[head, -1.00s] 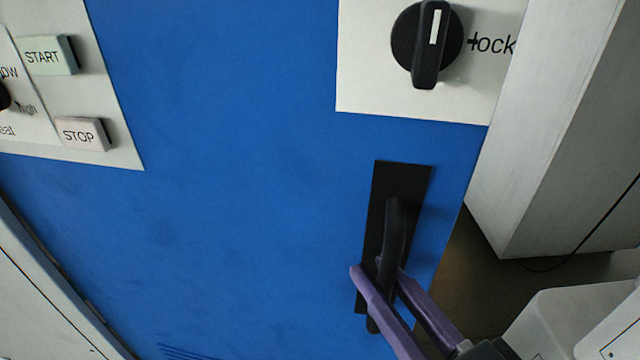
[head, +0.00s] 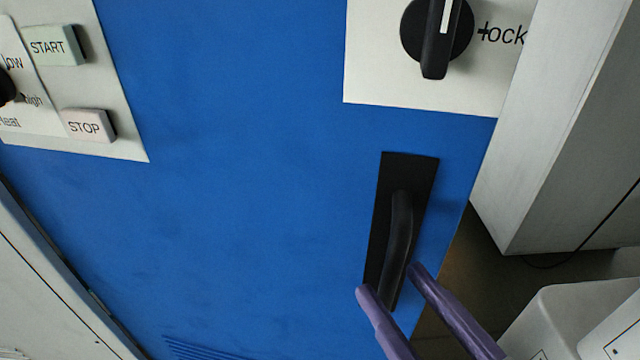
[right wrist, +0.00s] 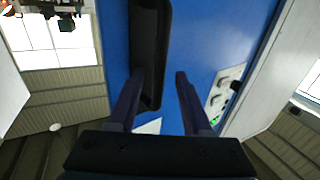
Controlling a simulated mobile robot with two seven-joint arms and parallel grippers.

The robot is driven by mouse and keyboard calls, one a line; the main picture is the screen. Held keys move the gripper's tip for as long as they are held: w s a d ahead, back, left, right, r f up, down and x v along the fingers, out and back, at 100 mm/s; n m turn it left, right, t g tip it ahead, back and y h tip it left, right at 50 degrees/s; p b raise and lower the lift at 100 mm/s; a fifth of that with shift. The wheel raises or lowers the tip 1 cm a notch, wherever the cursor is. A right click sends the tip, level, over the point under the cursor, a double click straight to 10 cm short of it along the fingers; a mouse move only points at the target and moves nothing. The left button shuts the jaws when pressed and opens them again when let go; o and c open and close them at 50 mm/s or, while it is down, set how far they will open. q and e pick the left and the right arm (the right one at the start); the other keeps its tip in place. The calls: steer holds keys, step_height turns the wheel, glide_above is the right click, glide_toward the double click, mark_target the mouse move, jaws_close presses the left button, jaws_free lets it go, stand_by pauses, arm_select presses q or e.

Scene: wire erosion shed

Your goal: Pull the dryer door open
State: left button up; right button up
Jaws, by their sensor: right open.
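The blue dryer door (head: 240,190) fills the middle of the head view and looks flush in its front. Its black handle (head: 400,240) stands on a black plate (head: 405,172) near the door's right edge. The handle also shows in the right wrist view (right wrist: 150,50). My right gripper (head: 388,278) is open, with its purple fingers around the lower end of the handle, one on each side. In the right wrist view the fingers (right wrist: 159,75) are spread apart, with the handle closer to the left one. My left gripper is out of view.
A black lock knob (head: 437,30) sits on a white panel above the handle, its white mark near upright. START (head: 53,46) and STOP (head: 88,125) buttons are at upper left. A grey cabinet (head: 550,130) and a white box (head: 570,315) stand at right.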

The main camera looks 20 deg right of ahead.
steer(key=s, duration=0.7)
steer(key=shift+s+d+b, duration=0.2)
steer(key=shift+d+b, duration=0.1)
steer(key=w+d+g+p, duration=0.2)
steer(key=w+g+p, duration=0.25)
steer(key=g, duration=0.35)
steer(key=s+d+r+n+g+h+p, duration=0.1)
steer(key=s+d+r+g+p, duration=0.1)
steer(key=s+r+g, duration=0.3)
step_height(320, 180, up, 36)
steer(key=s+g+p, duration=0.1)
steer(key=p, duration=3.7)
